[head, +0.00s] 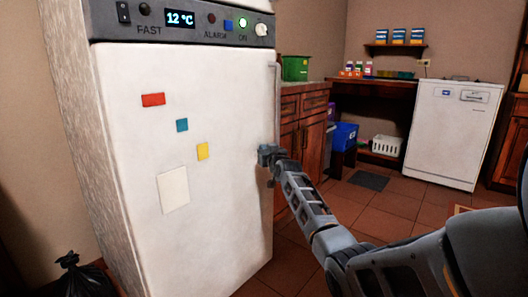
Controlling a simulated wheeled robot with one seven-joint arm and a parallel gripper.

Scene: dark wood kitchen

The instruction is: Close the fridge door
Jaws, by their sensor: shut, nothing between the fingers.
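The white fridge door (225,195) fills the left and middle of the head view, with red, blue and yellow magnets and a blank paper on its front. It lies flush or nearly flush below the grey control panel (190,18); a small gap along its edge cannot be told. A pale vertical handle (277,105) runs along the door's right edge. My gripper (266,155) is shut and empty at that right edge, beside the handle's lower part. It is against the door or very close to it; I cannot tell whether it touches.
A wooden cabinet (301,135) with a green box (295,68) on top stands just right of the fridge. A white dishwasher (453,133) stands at the back right. A black bag (82,276) lies at lower left. Tiled floor (400,220) is open at the right.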

